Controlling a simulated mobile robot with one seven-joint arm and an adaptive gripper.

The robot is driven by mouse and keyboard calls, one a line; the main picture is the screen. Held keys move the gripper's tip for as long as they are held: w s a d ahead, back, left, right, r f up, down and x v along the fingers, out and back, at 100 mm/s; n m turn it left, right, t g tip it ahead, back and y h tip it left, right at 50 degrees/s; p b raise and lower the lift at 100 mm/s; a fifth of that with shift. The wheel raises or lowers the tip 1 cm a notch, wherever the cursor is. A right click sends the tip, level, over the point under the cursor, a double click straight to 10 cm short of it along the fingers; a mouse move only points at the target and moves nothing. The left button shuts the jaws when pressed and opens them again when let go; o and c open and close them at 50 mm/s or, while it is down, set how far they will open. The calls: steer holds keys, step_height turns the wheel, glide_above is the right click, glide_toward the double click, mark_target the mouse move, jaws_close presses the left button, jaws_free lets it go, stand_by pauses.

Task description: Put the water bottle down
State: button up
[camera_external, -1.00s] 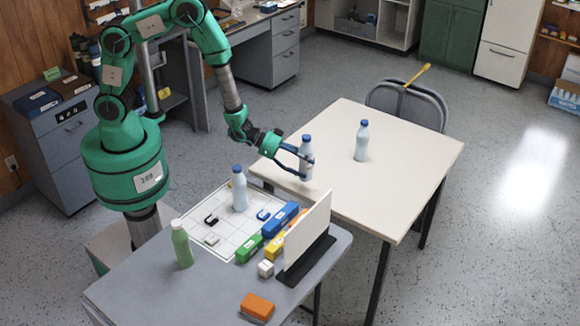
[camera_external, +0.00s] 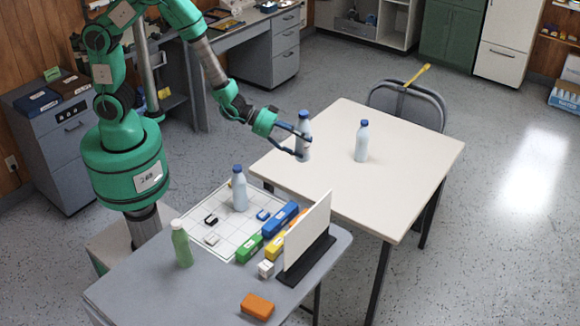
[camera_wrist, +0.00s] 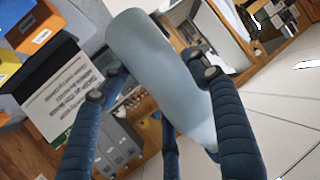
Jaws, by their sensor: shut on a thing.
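My gripper (camera_external: 302,143) is shut on a pale blue water bottle (camera_external: 303,126) with a blue cap. The bottle is nearly upright and appears raised above the left part of the cream table (camera_external: 385,205). In the wrist view, the dark blue fingers (camera_wrist: 155,78) sit on either side of the held bottle (camera_wrist: 160,62), which hides part of the scene behind it. A similar blue-capped bottle (camera_external: 362,142) stands on the cream table to the right, apart from the held one. Another (camera_external: 240,190) stands on the gridded white board (camera_external: 222,238) on the grey table.
The grey table (camera_external: 150,290) also holds a green bottle (camera_external: 181,245), coloured blocks, an orange block (camera_external: 257,306) and an upright white panel (camera_external: 308,235). The front and right of the cream table are clear. A chair (camera_external: 410,100) stands behind it.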

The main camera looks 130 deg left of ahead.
steer(key=s+d+f+n+y+p, duration=0.1)
steer(key=s+d, duration=0.1)
steer(key=d, duration=1)
steer(key=s+d+f+p, duration=0.1)
steer(key=s+d, duration=0.1)
steer(key=d, duration=1.1)
steer(key=s+d+r+n+g+y+p, duration=0.1)
steer(key=s+d, duration=0.3)
steer(key=s, duration=0.7)
steer(key=s+d+r+n+g+y+p, duration=0.1)
steer(key=s+d, duration=0.3)
steer(key=s, duration=0.6)
step_height(320, 180, down, 11)
steer(key=shift+s, duration=0.1)
steer(key=shift+f+b, duration=0.6)
steer(key=shift+f, duration=1.6)
